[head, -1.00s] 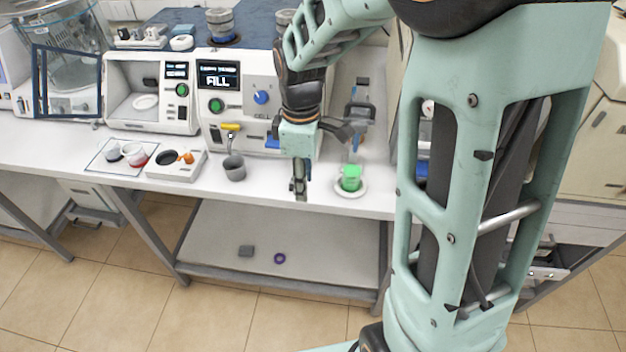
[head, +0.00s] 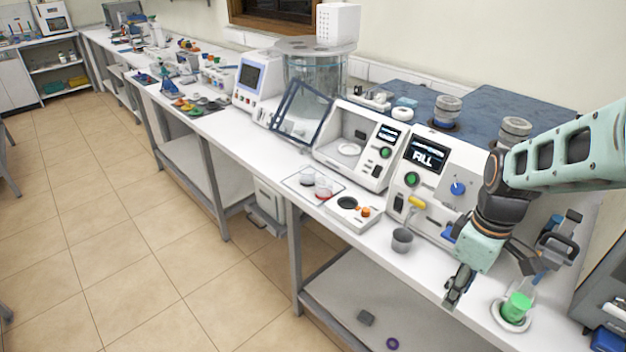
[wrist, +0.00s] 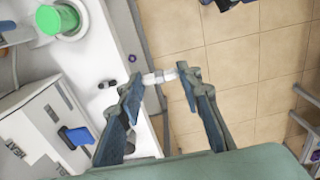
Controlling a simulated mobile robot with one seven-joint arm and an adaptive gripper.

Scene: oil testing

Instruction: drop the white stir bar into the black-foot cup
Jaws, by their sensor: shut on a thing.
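My gripper (head: 455,292) is low at the right of the head view, by the bench's front edge, between a grey cup and a green container. In the wrist view my gripper (wrist: 161,77) is shut on the white stir bar (wrist: 158,76), a short white piece held crosswise between the fingertips. The bar is too small to make out in the head view. The black-foot cup (head: 307,178) seems to be the left, dark-based one of two small cups on a square mat (head: 296,185). It is well left of my gripper, which is clear of it.
The red-foot cup (head: 324,187) stands beside it. A white unit (head: 343,218) with a dark disc and orange knob, and the grey cup (head: 402,240), lie between. The green container (head: 517,306) is right of my gripper. A purple ring (head: 392,343) lies on the lower shelf.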

